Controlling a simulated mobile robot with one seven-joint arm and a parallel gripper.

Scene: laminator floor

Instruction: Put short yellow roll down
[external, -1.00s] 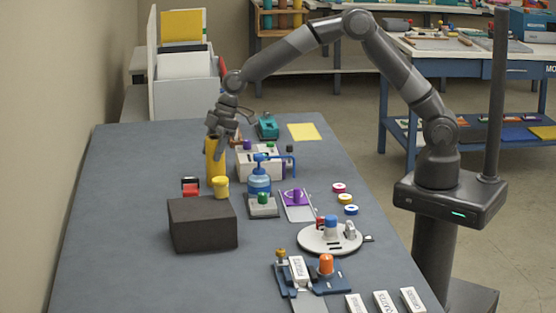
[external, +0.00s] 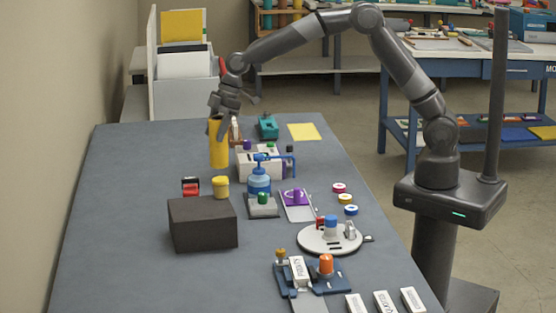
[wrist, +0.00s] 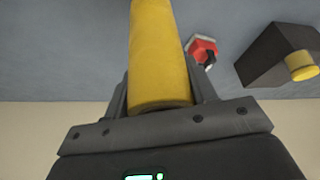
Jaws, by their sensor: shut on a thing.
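The short yellow roll (external: 219,148) is upright in my gripper (external: 218,122), over the far left part of the grey table in the external view. In the wrist view the roll (wrist: 158,50) stands between the two fingers of my gripper (wrist: 161,92), which are shut on it. The fingers hold its upper end and its lower part hangs free. It looks raised above the table, but the exact gap under it cannot be told.
A dark block (external: 203,224) with a small yellow piece (external: 220,187) by it stands nearer the camera. A red and black item (external: 190,187) lies beside it. A white device (external: 259,164) is close right of the roll. The table's left side (external: 130,180) is clear.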

